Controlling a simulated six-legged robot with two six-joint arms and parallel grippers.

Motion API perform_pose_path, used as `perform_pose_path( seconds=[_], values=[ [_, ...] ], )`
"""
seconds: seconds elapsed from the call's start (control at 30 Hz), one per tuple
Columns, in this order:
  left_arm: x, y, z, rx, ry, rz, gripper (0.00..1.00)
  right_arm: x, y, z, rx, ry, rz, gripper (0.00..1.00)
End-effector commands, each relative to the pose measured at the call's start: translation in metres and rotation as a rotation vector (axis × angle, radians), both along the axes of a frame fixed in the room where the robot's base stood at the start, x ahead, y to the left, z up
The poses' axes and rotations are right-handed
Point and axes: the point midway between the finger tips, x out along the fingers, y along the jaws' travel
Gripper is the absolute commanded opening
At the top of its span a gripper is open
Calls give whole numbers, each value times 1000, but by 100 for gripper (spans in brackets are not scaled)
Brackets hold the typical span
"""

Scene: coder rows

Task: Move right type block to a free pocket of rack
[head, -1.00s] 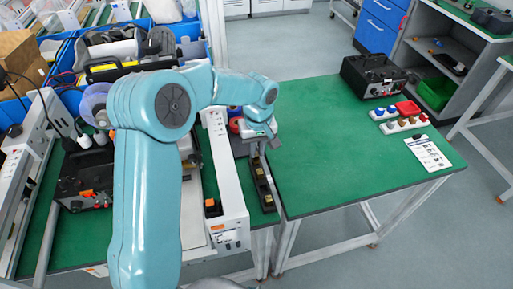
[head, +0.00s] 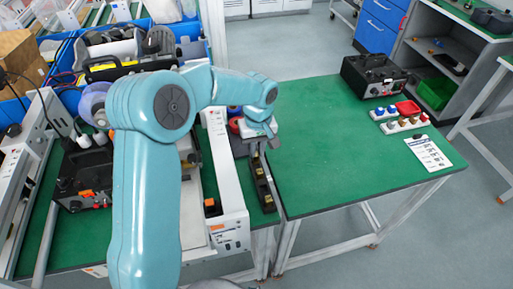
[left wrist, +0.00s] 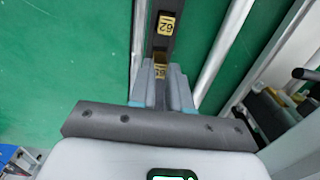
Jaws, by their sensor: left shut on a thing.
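The rack (head: 267,194) is a narrow black strip with brass-yellow marked spots, lying along the left edge of the green table. My left gripper (head: 257,151) is over its far end, pointing down. My right gripper is not in view.
A long white unit (head: 225,175) stands close left of the rack. The green table (head: 330,160) is clear in its middle.

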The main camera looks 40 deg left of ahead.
Motion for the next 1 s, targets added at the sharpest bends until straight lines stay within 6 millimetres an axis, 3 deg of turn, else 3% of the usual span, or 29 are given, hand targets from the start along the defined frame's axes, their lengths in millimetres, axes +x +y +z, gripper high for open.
perform_pose_path(
  seconds=[1.0],
  values=[
    [0,0,-21,0,0,0,0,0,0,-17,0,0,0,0]
  ],
)
